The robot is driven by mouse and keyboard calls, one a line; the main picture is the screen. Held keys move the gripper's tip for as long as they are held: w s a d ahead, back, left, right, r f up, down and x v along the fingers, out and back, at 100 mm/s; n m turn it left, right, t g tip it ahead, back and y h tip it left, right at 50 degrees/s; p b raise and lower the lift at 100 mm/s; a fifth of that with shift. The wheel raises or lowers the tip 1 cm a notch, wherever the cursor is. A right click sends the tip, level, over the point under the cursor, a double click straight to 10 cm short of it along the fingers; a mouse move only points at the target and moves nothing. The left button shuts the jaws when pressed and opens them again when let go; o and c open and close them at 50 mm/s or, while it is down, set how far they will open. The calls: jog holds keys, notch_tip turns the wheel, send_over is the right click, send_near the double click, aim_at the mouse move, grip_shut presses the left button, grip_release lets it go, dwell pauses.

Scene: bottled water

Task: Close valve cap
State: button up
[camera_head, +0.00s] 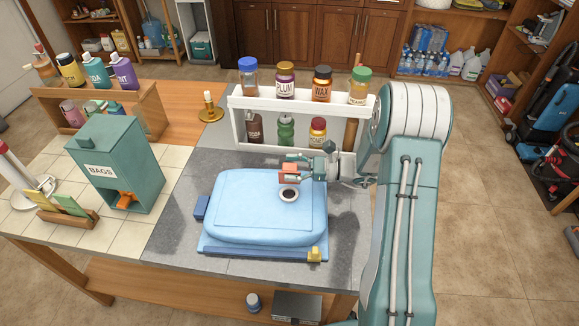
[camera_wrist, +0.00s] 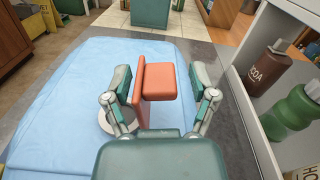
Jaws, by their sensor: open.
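A pale blue bag (camera_head: 250,212) lies flat on the grey table section, with a white ring around a dark opening (camera_head: 289,194) on its top. An orange-red valve cap (camera_head: 288,174) is raised just behind the opening in the head view. In the wrist view the cap (camera_wrist: 162,82) shows as an upright plate with a block, and part of the white ring (camera_wrist: 112,124) shows below left. My gripper (camera_head: 306,168) is open, with its fingers on either side of the cap and visible gaps. Whether the cap is hinged to the ring cannot be seen.
A white rack (camera_head: 300,106) with several bottles stands close behind the bag, along the right side in the wrist view. A teal BAGS dispenser (camera_head: 122,165) stands left. A blue bar with a yellow slider (camera_head: 314,255) runs along the bag's front edge.

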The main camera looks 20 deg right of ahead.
aim_at(288, 203)
jog(key=shift+w+a, duration=0.1)
jog(key=shift+a, duration=0.1)
grip_shut()
jog(key=shift+n, duration=0.3)
jog(key=s+n, duration=0.1)
jog(key=n, duration=0.1)
jog(key=shift+s+a+n, duration=0.25)
jog(key=shift+s+n, duration=0.15)
jog(key=n, duration=0.1)
jog(key=s+n, duration=0.1)
jog(key=n, duration=0.1)
jog(key=shift+s+a+f+n, duration=0.3)
jog(key=shift+s+f, duration=0.05)
jog(key=shift+s, duration=0.05)
jog(key=n, duration=0.1)
jog(key=s+n, duration=0.1)
jog(key=f+n, duration=0.1)
jog(key=shift+s+a+f, duration=0.1)
jog(key=shift+s+a, duration=0.1)
jog(key=shift+a, duration=0.05)
jog(key=shift+s+a+f+n, duration=0.1)
jog(key=shift+s+f+n, duration=0.15)
jog(key=shift+n, duration=0.5)
jog(key=shift+s+a+f+n, duration=0.15)
jog(key=shift+f+n, duration=0.2)
jog(key=shift+n, duration=0.45)
jog(key=shift+s+d+f+n, duration=0.1)
jog(key=shift+s+f+n, duration=0.15)
jog(key=shift+n, duration=0.5)
jog(key=shift+f, duration=0.1)
